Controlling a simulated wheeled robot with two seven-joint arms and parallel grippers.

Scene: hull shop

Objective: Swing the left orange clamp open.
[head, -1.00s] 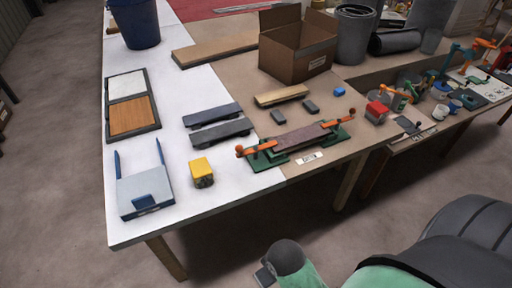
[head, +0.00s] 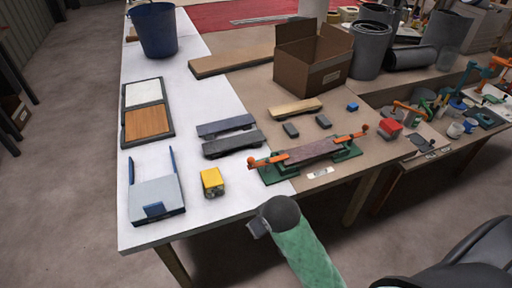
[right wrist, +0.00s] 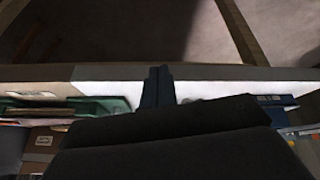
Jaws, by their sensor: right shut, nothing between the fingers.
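The left orange clamp (head: 270,160) lies low and flat at the left end of a green fixture (head: 272,176). Its arm reaches onto the end of a purple-brown board (head: 312,151), with a round knob at its outer end. A second orange clamp (head: 350,138) sits at the board's right end. My right arm shows in front of the table in the head view; its gripper tips are not clear there. In the right wrist view my right gripper (right wrist: 158,88) is shut and empty, over the table edge, with part of the green fixture (right wrist: 106,104) left of it. My left gripper is not in view.
A yellow block (head: 212,182) and a blue-handled tray (head: 156,196) stand left of the fixture. Grey bars (head: 228,134), a wooden block (head: 295,110) and a cardboard box (head: 310,68) are behind. The white table's (head: 210,222) front strip is mostly clear.

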